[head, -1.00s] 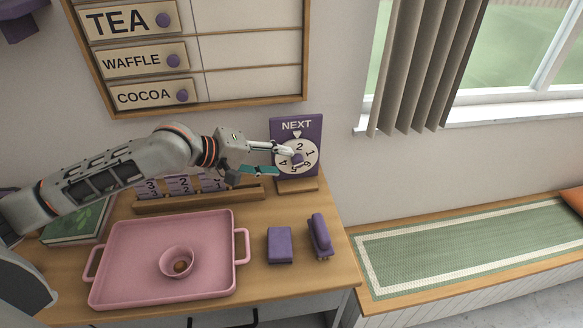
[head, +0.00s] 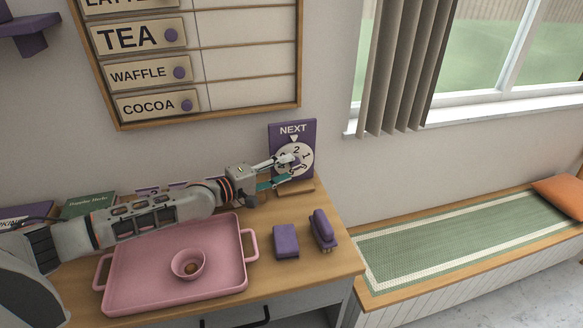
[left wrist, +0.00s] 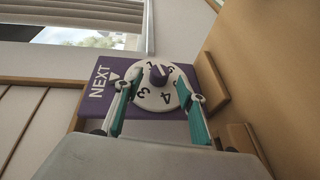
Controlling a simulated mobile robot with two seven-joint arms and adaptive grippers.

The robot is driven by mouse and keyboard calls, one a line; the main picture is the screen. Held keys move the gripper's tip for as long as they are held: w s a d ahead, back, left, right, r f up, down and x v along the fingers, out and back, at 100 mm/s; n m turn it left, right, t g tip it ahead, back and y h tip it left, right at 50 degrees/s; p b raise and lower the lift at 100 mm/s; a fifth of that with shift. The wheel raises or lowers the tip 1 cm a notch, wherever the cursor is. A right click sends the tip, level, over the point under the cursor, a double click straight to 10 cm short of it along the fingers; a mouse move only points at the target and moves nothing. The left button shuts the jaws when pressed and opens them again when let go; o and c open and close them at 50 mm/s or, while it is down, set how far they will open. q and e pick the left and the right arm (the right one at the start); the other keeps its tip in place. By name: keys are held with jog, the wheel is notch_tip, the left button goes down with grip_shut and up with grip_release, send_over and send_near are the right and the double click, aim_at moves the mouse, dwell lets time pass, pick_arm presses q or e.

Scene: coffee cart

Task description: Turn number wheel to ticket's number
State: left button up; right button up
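The purple NEXT board (head: 306,131) stands upright against the wall at the back right of the counter. Its round white number wheel (head: 305,160) has a purple knob (left wrist: 158,76) at the centre, clear in the left wrist view. In the head view the 2 is near the top, below the white pointer, with the 1 to its right. My left gripper (head: 286,169) is in front of the wheel, its teal-padded fingers spread apart. In the left wrist view the fingers flank the knob with gaps. Purple number cards (head: 178,185) on the counter are mostly hidden behind my arm.
A pink tray (head: 125,291) with a pink bowl (head: 188,266) sits at the counter's front. A purple block (head: 285,240) and a purple-topped tool (head: 322,229) lie to its right. A menu board (head: 240,60) hangs above. A bench (head: 470,238) is at right.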

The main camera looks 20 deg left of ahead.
aim_at(292, 164)
pick_arm(q)
jog(key=shift+x, duration=1.45)
jog(key=shift+c, duration=0.5)
jog(key=c, duration=1)
jog(key=shift+c, duration=0.2)
jog(key=shift+r+g+y+p, duration=0.15)
jog(key=shift+g+y+p, duration=0.15)
jog(key=shift+g+p, duration=0.15)
jog(key=shift+r+m+g+y, duration=0.2)
jog(key=shift+m+g+y, duration=0.45)
jog(key=shift+g, duration=0.2)
jog(key=shift+w+d+r+m+g+y, duration=0.1)
jog(key=shift+m+g+y, duration=0.1)
jog(key=shift+g+y, duration=0.35)
jog(key=shift+d+r+m+g+y, duration=0.1)
jog(key=shift+m+g+y, duration=0.05)
jog(key=shift+g+y, duration=0.4)
jog(key=shift+f+y, duration=0.1)
jog(key=shift+y, duration=0.15)
